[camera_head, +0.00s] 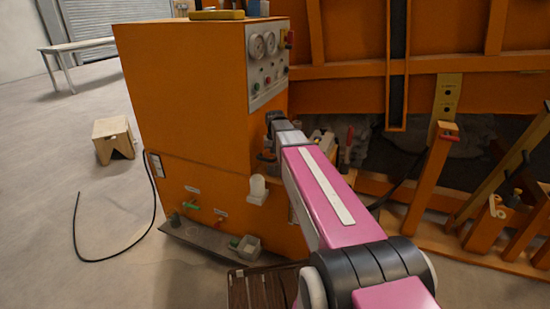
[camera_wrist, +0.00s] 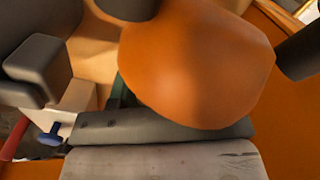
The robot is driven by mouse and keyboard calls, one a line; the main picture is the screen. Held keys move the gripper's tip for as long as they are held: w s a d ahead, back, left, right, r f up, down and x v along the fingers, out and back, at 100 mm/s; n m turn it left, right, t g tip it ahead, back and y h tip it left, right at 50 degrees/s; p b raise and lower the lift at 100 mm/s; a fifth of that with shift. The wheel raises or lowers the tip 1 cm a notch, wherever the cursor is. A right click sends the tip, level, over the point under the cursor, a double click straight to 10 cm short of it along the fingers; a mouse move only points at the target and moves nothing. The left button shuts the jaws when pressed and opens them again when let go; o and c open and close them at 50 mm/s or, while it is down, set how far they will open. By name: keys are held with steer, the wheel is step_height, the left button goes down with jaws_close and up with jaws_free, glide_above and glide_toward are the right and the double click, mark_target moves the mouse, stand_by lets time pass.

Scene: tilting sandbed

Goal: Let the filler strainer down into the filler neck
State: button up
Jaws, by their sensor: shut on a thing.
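My gripper (camera_head: 274,122) is at the right edge of the orange cabinet (camera_head: 190,90), below its gauge panel, and its fingers are mostly hidden in the head view. In the wrist view, dark finger-like parts show at the left and right edges, with a large, rounded orange shape (camera_wrist: 200,65) between them. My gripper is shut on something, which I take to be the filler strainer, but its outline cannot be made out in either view. I cannot pick out the filler neck for certain; it may be hidden behind the arm or the orange shape.
A white cup-like part (camera_head: 258,188) sticks out from the cabinet's front, above a small grey box (camera_head: 245,247). Orange framing (camera_head: 430,180) stands close on the right. A wooden stool (camera_head: 113,139) and a black cable (camera_head: 78,235) are on the open floor at left.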

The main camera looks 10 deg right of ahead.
steer(key=shift+r, duration=0.7)
steer(key=shift+f, duration=0.9)
stand_by(1.1)
steer(key=o, duration=1)
step_height(320, 180, up, 11)
steer(key=shift+f, duration=0.15)
